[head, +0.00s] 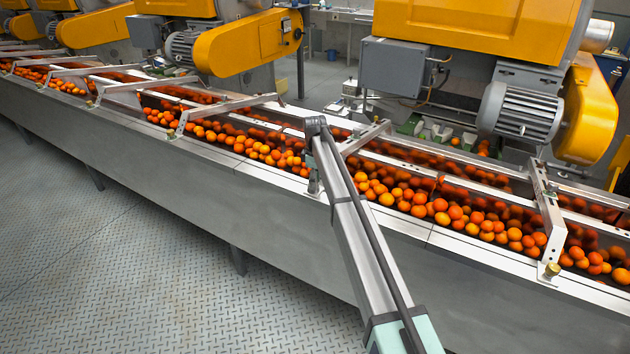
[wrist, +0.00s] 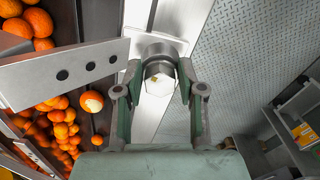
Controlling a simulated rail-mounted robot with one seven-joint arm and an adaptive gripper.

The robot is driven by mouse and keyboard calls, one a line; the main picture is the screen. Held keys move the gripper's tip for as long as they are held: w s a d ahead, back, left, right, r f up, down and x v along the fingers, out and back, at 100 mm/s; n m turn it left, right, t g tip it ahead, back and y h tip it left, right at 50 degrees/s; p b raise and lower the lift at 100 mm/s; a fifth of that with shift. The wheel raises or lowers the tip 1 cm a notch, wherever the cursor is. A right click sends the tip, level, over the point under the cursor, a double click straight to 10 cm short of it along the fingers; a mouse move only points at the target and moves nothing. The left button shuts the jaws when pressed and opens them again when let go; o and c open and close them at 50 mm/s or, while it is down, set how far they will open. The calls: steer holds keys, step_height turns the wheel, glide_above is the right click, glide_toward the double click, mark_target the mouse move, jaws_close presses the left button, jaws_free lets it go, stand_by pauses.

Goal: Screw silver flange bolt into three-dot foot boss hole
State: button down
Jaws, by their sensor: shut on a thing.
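My gripper (wrist: 159,92) is shut on the silver flange bolt (wrist: 158,72), with a finger on each side of it. The bolt's pale hex head faces the wrist camera. The three-dot bracket (wrist: 88,66) is a grey plate with three dark dots, just left of the bolt in the wrist view. The bolt covers the boss hole, so I cannot tell whether its thread is in it. In the head view my gripper (head: 314,186) points down at the near rail, by the front end of the middle bracket (head: 364,138). The bolt is too small to make out there.
Oranges (head: 270,154) fill the trough behind the near rail (head: 450,241). Another bracket (head: 547,215) to the right has a brass-coloured bolt (head: 551,270) at its foot. Yellow machines (head: 250,40) stand behind. The patterned metal floor (head: 170,260) in front is clear.

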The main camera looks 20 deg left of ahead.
steer(key=shift+s+m, duration=0.1)
steer(key=shift+m, duration=0.7)
steer(key=shift+m, duration=0.9)
steer(key=c, duration=0.9)
jaws_free()
steer(key=shift+n+p, duration=0.3)
steer(key=shift+n, duration=0.6)
steer(key=shift+n, duration=0.9)
